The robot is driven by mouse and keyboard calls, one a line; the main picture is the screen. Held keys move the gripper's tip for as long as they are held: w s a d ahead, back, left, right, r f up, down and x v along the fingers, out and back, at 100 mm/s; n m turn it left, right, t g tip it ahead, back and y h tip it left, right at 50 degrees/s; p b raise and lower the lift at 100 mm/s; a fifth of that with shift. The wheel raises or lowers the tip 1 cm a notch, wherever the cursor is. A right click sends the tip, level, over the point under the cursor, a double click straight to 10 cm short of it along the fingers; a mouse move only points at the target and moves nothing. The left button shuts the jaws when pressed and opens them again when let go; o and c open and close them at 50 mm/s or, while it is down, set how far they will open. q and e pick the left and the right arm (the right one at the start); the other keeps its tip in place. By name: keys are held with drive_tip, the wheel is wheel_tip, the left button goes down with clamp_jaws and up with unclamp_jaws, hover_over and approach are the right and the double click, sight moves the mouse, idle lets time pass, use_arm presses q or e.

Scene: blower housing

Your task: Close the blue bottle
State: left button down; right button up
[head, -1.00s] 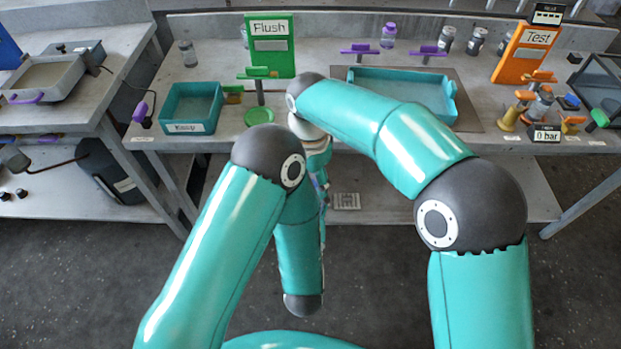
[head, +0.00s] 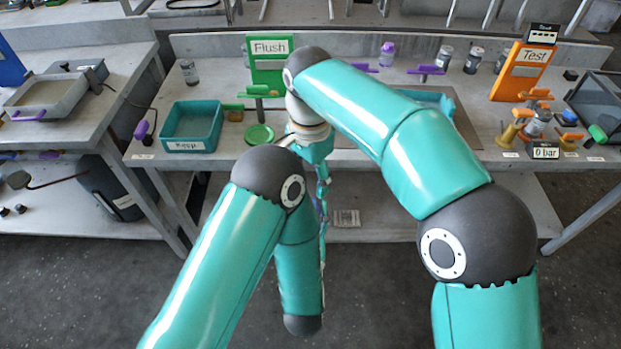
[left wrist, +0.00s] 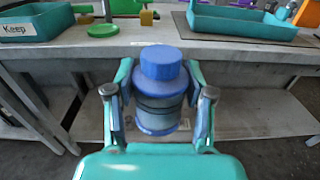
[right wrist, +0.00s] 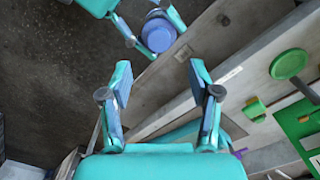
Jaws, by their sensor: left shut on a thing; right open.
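The blue bottle (left wrist: 157,112) is upright between the fingers of my left gripper (left wrist: 160,112), which is shut on its body. A blue cap (left wrist: 160,62) sits on its top; I cannot tell whether it is screwed tight. In the right wrist view the bottle (right wrist: 158,36) shows from above in the left gripper's fingers, at the top of the picture. My right gripper (right wrist: 203,85) is open and empty, apart from the bottle. In the head view my right gripper (head: 322,180) is partly visible between the arms; the bottle and left gripper are hidden.
The bench holds a teal Keep tray (head: 190,127), a green Flush sign (head: 270,62), a green disc (head: 259,135) and an orange Test sign (head: 524,70). A larger teal tray (left wrist: 240,22) is partly behind my right arm. The bench front edge lies close beyond the bottle.

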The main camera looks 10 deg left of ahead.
idle(0.3)
drive_tip(key=w+d+f+n+y, duration=0.1)
drive_tip(key=d+f+n+y, duration=0.3)
drive_tip(key=f, duration=0.7)
drive_tip(key=w+d+f+n, duration=0.15)
drive_tip(key=d+f, duration=0.45)
drive_tip(key=f, duration=0.6)
drive_tip(key=s+d+f, duration=0.5)
drive_tip(key=s+d, duration=0.1)
drive_tip(key=s, duration=0.4)
drive_tip(key=s+d+f+m, duration=0.1)
drive_tip(key=s+d+f, duration=0.4)
drive_tip(key=s, duration=0.5)
drive_tip(key=shift+s+d+t, duration=0.3)
drive_tip(key=shift+s+d, duration=0.05)
drive_tip(key=shift+d, duration=0.65)
use_arm(q)
drive_tip(key=shift+a, duration=0.1)
use_arm(e)
drive_tip(key=shift+f, duration=0.1)
